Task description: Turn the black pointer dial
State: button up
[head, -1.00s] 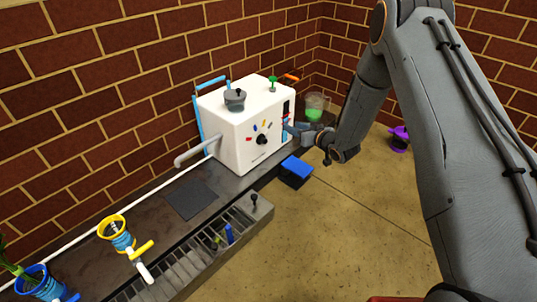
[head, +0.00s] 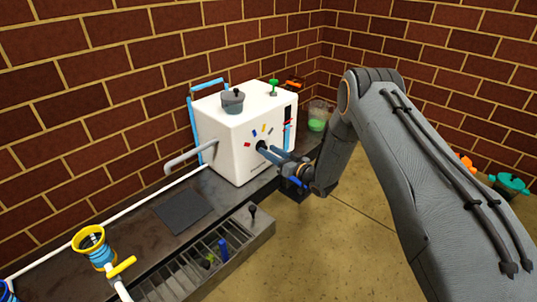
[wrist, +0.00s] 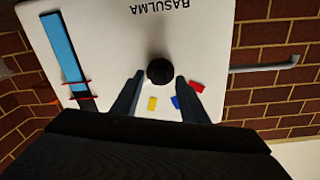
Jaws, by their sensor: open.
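The black pointer dial (wrist: 160,71) sits on the front face of the white machine (head: 226,138), ringed by small red, yellow and blue marks. In the head view the dial (head: 262,145) shows just beyond my fingertips. My gripper (head: 268,152) is open and reaches toward the machine's front. In the wrist view my gripper (wrist: 158,82) has one finger on each side of the dial, with a gap on both sides. The fingertips look close to the dial's level; I cannot tell whether they reach around it. The pointer's direction is not clear.
A grey pot (head: 232,102) and a green knob (head: 273,87) are on the machine's top. A grey spout (head: 188,157) juts from its left side. A green-filled glass (head: 318,115) stands behind right. A slotted grey tray (head: 245,232) lies in front.

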jog(key=shift+w+a, duration=0.45)
jog(key=shift+a, duration=0.1)
grip_shut()
jog(key=shift+n, duration=0.5)
jog(key=shift+d+f+n+g+y+p, duration=0.2)
jog(key=shift+n+p, duration=2)
jog(key=shift+n, duration=3.7)
jog(key=shift+a+n+g+y+p, duration=0.2)
jog(key=shift+n+p, duration=2)
jog(key=shift+n, duration=3.7)
jog(key=shift+d, duration=0.15)
